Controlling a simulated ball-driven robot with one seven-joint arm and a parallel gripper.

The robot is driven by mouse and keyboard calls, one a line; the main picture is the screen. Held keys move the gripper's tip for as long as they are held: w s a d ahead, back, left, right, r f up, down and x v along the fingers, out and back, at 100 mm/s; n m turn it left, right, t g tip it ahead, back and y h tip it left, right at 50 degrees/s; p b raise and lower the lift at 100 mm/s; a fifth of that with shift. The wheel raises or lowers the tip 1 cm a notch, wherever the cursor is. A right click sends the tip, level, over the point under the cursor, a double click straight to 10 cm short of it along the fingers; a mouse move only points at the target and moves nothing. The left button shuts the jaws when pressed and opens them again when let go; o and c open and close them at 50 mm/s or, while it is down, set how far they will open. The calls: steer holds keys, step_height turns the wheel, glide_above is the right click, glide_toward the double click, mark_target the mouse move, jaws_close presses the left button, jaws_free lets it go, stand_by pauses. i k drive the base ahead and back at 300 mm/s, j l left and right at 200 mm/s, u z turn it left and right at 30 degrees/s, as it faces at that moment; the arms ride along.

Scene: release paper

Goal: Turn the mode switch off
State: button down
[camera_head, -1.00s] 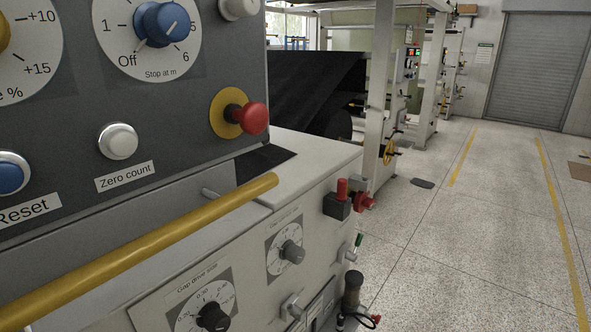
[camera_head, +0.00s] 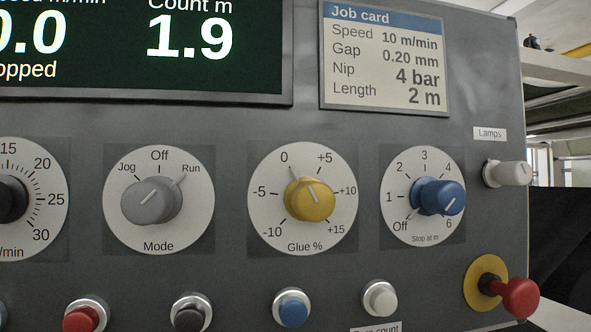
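The mode switch (camera_head: 150,201) is a grey knob on a round white dial marked Jog, Off and Run, left of the middle in the head view. Its pointer is turned to the upper right, at Run. The Off mark is at the top of the dial. My gripper is not in view, and nothing touches or covers the switch.
A yellow glue knob (camera_head: 310,200) and a blue stop knob (camera_head: 440,197) sit to the right. Several push buttons line the lower panel. A red mushroom button (camera_head: 520,297) sticks out at lower right. The display (camera_head: 140,45) reads 0.0 and count 1.9 m.

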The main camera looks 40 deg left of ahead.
mark_target(155, 201)
steer(key=u, duration=1.3)
